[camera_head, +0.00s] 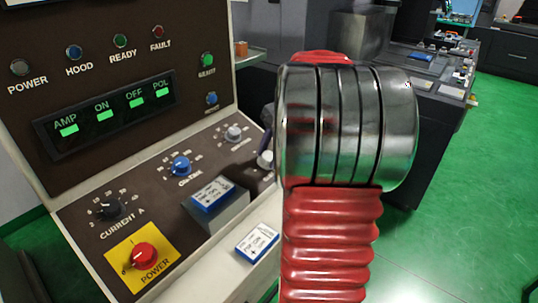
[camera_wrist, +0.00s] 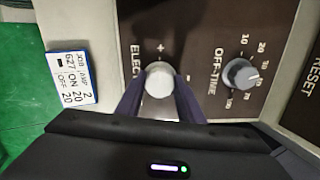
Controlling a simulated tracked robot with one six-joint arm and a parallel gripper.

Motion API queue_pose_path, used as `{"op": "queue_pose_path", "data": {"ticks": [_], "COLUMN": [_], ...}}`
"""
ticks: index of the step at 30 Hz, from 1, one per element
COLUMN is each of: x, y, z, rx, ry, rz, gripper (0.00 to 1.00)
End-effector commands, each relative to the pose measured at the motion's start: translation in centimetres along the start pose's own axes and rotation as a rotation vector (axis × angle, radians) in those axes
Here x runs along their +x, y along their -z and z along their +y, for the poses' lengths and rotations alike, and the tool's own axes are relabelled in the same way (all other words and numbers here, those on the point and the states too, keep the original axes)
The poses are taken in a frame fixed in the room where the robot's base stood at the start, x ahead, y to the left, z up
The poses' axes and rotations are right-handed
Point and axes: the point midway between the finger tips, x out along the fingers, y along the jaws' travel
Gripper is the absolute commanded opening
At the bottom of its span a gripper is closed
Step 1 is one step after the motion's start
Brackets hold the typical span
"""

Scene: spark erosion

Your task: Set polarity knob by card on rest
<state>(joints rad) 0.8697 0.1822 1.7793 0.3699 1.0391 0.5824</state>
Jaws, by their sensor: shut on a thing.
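The polarity knob (camera_wrist: 158,77) is pale and round, on the brown panel by the partly hidden lettering "ELEC" with a plus above it. My gripper (camera_wrist: 160,88) has a dark finger on each side of this knob and is shut on it. In the head view a pale knob (camera_head: 265,159) shows beside my arm. One card (camera_head: 213,192) lies on a raised dark rest, and another (camera_head: 257,242) lies on the pale ledge. The wrist view shows one white and blue card (camera_wrist: 72,77) with job, AMP, ON and OFF figures; a dark bar resembles a minus.
The off-time knob (camera_wrist: 240,75) is close to the right of my gripper. My arm covers much of the right side.

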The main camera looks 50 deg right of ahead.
Motion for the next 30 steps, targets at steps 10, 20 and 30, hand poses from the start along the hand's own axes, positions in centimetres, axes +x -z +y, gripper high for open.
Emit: {"op": "queue_pose_path", "data": {"ticks": [10,20,30], "x": [0.0,0.0,-2.6], "y": [0.0,0.0,0.1], "z": [0.1,0.0,0.0], "rx": [0.0,0.0,0.001], "ry": [-0.002,-0.001,0.002], "rz": [-0.001,0.0,0.002], "gripper": [0.45,0.53,0.53]}}
